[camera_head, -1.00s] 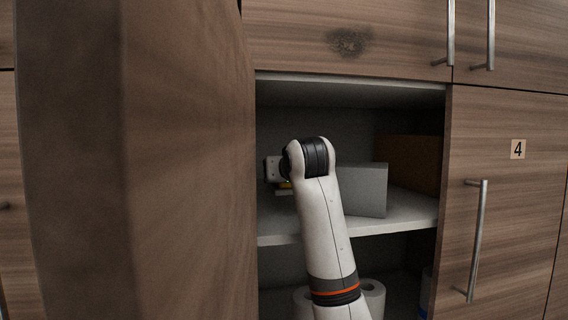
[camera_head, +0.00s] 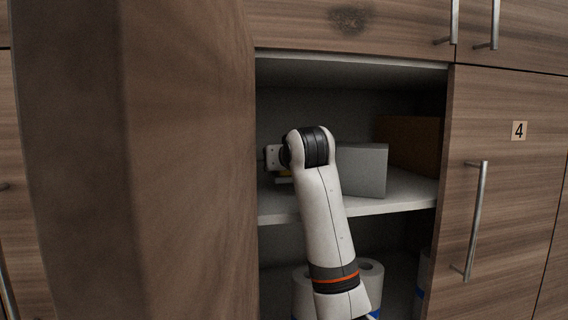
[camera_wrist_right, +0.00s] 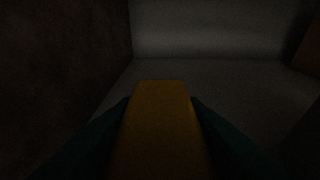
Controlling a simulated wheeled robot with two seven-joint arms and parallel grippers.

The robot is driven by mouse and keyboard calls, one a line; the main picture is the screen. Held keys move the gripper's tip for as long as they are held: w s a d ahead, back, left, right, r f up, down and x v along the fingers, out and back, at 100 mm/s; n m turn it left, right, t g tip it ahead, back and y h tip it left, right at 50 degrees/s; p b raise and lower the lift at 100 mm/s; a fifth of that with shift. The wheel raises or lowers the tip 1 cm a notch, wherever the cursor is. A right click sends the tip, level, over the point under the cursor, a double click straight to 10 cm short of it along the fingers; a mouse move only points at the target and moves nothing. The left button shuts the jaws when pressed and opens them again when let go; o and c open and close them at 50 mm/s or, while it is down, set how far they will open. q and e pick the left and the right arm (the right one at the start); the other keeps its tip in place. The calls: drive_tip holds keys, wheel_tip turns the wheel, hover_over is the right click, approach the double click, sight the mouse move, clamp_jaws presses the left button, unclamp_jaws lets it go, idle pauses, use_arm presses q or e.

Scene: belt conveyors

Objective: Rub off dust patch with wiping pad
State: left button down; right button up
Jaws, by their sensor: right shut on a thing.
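The dust patch (camera_head: 348,18) is a dark speckled smudge on the wooden upper cabinet door, near the top of the head view. My right arm reaches into the open cabinet below it. My right gripper (camera_wrist_right: 161,112) is shut on the wiping pad (camera_wrist_right: 158,140), a yellow block between its dark fingers in the dim wrist view. In the head view only a sliver of yellow shows beside my wrist, and the fingers are mostly hidden. The pad is inside the compartment, apart from the dust patch; I cannot tell whether it touches the shelf. My left gripper is not in view.
A grey box (camera_head: 366,170) and a brown box (camera_head: 412,145) stand on the white shelf (camera_head: 400,201). Paper rolls (camera_head: 369,274) stand below. A large wooden panel (camera_head: 185,160) fills the left. Metal handles (camera_head: 476,220) stick out from the closed doors.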

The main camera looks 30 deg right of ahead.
drive_tip(key=shift+f+b, duration=0.65)
drive_tip(key=shift+f, duration=0.3)
